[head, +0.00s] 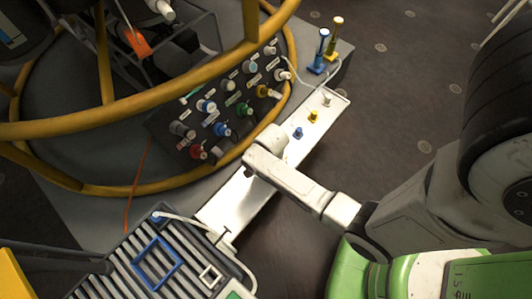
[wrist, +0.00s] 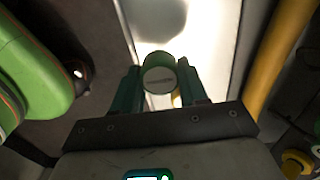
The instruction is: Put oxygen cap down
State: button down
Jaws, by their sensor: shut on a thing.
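In the wrist view, my gripper (wrist: 158,72) is shut on the oxygen cap (wrist: 159,80), a round green piece with a pale end face, between two dark green fingers. The cap is over or close to the bright white tray (wrist: 205,35); the gap below it cannot be judged. In the head view, the long white tray (head: 236,197) lies beside the connector panel (head: 225,112). My arm crosses above it and hides my gripper and the held cap there.
A blue cap (head: 298,133), a yellow cap (head: 313,116) and a pale cap (head: 327,99) stand on the tray's far half. The near half is bare. A yellow rail (head: 100,189) rings the panel. A slatted grey box (head: 130,257) stands at the tray's near end.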

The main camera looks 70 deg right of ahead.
jog(key=w+f, duration=0.1)
jog(key=w+d+f+b, duration=0.1)
jog(key=f, duration=0.1)
jog(key=shift+w+d+f, duration=0.1)
jog(key=shift+w+d, duration=0.05)
jog(key=shift+f+b, duration=0.6)
jog(key=shift+f, duration=0.85)
jog(key=shift+f, duration=0.1)
jog(key=c, duration=0.6)
grip_release()
